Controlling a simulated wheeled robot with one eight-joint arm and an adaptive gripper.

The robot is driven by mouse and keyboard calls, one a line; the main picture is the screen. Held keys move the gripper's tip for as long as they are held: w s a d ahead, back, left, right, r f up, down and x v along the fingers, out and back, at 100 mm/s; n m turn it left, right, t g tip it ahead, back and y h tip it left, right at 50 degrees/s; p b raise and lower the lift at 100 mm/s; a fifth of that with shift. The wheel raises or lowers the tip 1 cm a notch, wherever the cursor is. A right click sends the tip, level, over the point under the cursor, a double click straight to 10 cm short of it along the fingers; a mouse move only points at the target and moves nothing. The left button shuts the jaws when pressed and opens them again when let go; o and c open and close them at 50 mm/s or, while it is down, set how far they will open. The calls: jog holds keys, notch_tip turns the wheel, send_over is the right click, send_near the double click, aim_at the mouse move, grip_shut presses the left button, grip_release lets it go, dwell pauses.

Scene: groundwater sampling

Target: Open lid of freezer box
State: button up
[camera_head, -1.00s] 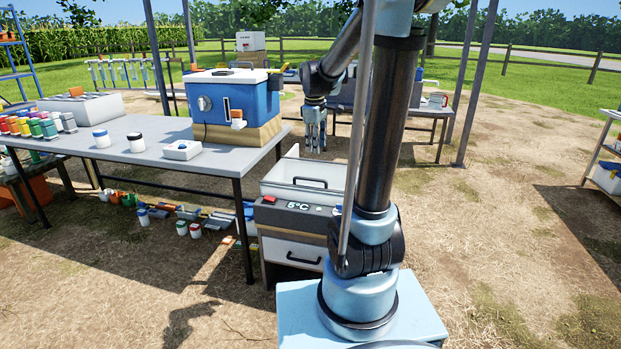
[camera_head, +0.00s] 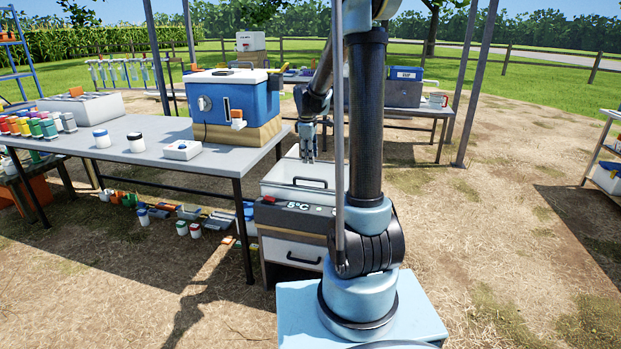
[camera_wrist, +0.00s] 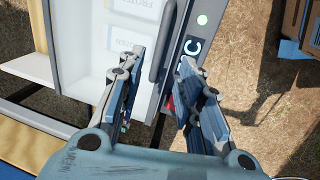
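The freezer box (camera_head: 290,250) stands on the ground beside the table, with a dark front panel reading 5°C. Its white top (camera_head: 285,175) has a dark bar handle (camera_head: 311,182) along the near edge. In the wrist view the white top (camera_wrist: 90,45) carries pale labels, and the handle (camera_wrist: 163,40) lies by the dark display panel (camera_wrist: 195,45). My gripper (camera_head: 307,158) is over the top, pointing down. In the wrist view my gripper (camera_wrist: 163,58) is open, its fingertips on either side of the handle's line. Contact with the handle cannot be told.
A grey table (camera_head: 210,160) with a blue cooler (camera_head: 235,100) and white jars stands to the left of the freezer box. Bottles and tools lie on the ground under it. A back table (camera_head: 425,110) stands behind.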

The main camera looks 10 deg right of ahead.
aim_at(311, 179)
jog(key=f, duration=0.3)
jog(key=w+f, duration=0.1)
jog(key=f, duration=0.3)
jog(key=w+f, duration=0.1)
jog(key=f, duration=0.2)
jog(key=shift+d+f, duration=0.3)
jog(key=shift+d, duration=0.1)
jog(key=shift+c, duration=0.5)
grip_shut()
